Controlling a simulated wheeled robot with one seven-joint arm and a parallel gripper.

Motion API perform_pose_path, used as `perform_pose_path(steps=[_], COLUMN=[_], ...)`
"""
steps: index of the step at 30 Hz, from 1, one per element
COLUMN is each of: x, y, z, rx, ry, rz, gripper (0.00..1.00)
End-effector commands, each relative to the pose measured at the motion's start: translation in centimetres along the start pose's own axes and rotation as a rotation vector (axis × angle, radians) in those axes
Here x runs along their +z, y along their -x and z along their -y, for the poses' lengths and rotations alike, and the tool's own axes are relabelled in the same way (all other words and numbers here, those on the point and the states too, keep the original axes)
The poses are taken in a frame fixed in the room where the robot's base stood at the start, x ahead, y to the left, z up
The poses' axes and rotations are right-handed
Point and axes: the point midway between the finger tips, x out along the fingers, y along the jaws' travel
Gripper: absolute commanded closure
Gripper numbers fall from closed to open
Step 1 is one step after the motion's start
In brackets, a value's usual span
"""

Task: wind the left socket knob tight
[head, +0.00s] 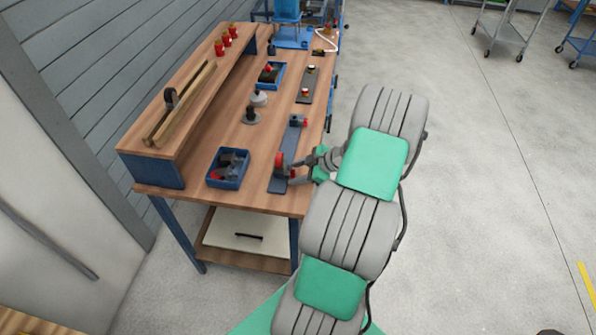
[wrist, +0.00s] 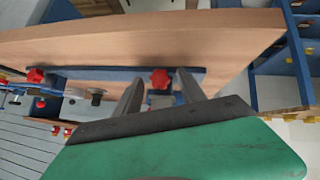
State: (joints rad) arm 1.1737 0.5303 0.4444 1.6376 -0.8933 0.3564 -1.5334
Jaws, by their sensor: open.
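A long blue-grey fixture bar (head: 280,177) lies along the bench's right edge in the head view, with a socket block at each end. A red knob (head: 279,160) is on the near block, and another red knob (head: 305,123) shows at the far block. My gripper (head: 297,165) is beside the near knob. In the wrist view a red knob (wrist: 160,78) shows between the open fingers of my gripper (wrist: 160,86), with no clear contact. A second red knob (wrist: 36,75) is at the bar's left end there. My fingers partly hide the near block.
The wooden bench (head: 240,190) carries a blue bin (head: 228,182) of dark parts, another blue bin (head: 280,80), grey round parts (head: 251,118) and a dark strip (head: 309,88). A raised shelf (head: 150,148) runs along the wall. Open floor lies to the right.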

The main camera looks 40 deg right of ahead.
Motion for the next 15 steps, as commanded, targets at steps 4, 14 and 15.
perform_pose_path(steps=[4, 14, 15], x=[-0.01, -0.01, -0.01], y=[0.01, 0.03, 0.03], z=[0.02, 0.02, 0.02], rx=[0.0, 0.0, 0.0], ry=[0.0, 0.0, 0.0], rz=[0.0, 0.0, 0.0], gripper=[0.61, 0.88, 0.92])
